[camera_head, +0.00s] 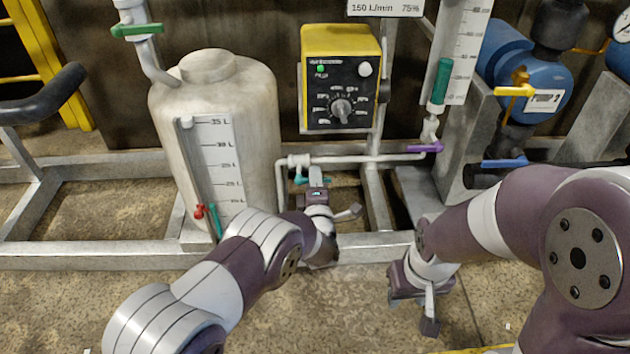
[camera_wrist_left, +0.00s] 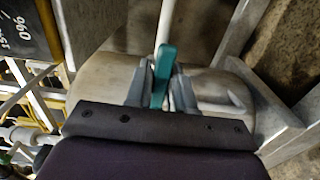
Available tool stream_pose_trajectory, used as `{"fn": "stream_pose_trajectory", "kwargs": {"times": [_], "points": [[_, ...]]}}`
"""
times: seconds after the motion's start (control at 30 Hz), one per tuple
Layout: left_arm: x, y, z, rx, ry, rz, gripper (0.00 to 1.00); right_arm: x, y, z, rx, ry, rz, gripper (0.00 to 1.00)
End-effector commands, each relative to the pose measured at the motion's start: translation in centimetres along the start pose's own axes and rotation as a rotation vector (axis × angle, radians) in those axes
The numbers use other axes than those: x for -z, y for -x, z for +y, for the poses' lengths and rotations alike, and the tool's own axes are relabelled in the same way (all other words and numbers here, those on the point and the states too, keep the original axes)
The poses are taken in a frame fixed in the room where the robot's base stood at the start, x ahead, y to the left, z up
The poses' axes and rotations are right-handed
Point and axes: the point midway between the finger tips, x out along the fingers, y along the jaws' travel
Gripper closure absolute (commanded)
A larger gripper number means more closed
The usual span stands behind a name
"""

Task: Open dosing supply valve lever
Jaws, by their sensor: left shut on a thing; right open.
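A teal valve lever (camera_head: 300,181) sits on the white pipe (camera_head: 350,159) just right of the tank. My left gripper (camera_head: 317,179) is at this lever and hides part of it in the head view. In the left wrist view the teal lever (camera_wrist_left: 163,76) stands between the two grey fingers (camera_wrist_left: 160,88), which are shut on it. My right gripper (camera_head: 429,315) is open and empty, low over the floor to the right, away from the valve.
A cream tank (camera_head: 250,110) stands left of the valve. A yellow control box (camera_head: 341,80) is above it. A purple lever (camera_head: 425,148), a yellow lever (camera_head: 514,91) and a blue lever (camera_head: 505,162) are to the right. A metal frame rail (camera_head: 90,258) runs along the floor.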

Motion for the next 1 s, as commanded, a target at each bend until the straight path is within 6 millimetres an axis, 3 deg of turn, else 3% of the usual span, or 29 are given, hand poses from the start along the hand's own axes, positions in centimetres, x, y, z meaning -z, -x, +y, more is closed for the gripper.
{"fn": "stream_pose_trajectory", "kwargs": {"times": [0.5,0.53,0.6,0.87,1.0], "points": [[0.0,0.1,-0.1,0.004,0.019,-0.001,1.0,0.0,0.0,0.0,0.0,0.0,0.0,0.56],[0.0,0.1,-0.1,0.004,0.019,-0.001,0.74,0.0,0.0,0.0,0.0,0.0,0.0,0.56],[0.0,0.1,-0.1,0.003,0.019,-0.001,0.56,0.0,0.0,0.0,0.0,0.0,0.0,0.56],[0.0,0.1,0.0,0.002,0.018,0.0,0.56,0.0,0.1,0.0,0.0,0.0,0.0,0.56],[-0.1,1.6,0.5,0.004,0.016,-0.003,0.56,0.2,1.4,0.0,0.0,0.0,0.0,0.56]]}}
